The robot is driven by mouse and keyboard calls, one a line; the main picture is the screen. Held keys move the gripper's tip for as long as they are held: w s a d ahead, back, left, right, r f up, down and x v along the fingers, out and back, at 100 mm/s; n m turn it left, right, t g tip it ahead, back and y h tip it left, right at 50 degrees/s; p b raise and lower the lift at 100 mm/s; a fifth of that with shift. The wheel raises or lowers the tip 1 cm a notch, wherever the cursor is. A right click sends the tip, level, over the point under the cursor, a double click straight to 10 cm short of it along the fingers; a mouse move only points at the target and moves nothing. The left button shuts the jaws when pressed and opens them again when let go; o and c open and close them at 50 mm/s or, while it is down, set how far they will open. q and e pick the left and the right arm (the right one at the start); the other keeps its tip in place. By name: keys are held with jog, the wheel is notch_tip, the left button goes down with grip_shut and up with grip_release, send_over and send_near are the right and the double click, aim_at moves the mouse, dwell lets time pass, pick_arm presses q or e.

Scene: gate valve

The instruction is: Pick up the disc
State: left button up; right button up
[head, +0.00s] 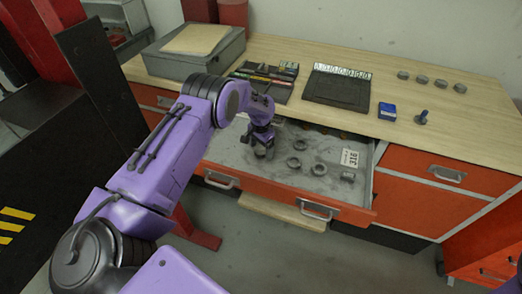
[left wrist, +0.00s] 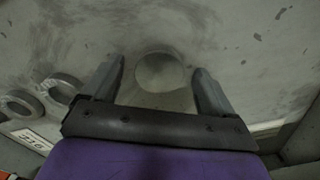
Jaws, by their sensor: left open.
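In the left wrist view a round grey disc (left wrist: 160,72) lies on the drawer floor, between the two fingers of my left gripper (left wrist: 158,66). The fingers stand apart on either side of the disc, with a gap on both sides. In the head view my left gripper (head: 259,148) points down into the open drawer (head: 235,155), towards its left part, and largely hides the disc there. The exact height of the fingertips above the drawer floor is hard to tell. My right gripper is not in view.
Several grey rings lie in the drawer right of the gripper, including one ring (head: 293,162), near a white number label (head: 350,157). The drawer's front wall (head: 285,193) is close. The wooden worktop (head: 385,85) above holds a blue box (head: 387,111) and several small round parts.

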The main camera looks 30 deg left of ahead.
pick_arm(q)
jog(key=shift+s+r, duration=0.1)
jog(key=shift+s, duration=0.05)
jog(key=shift+c, duration=1.2)
jog(key=c, duration=1.2)
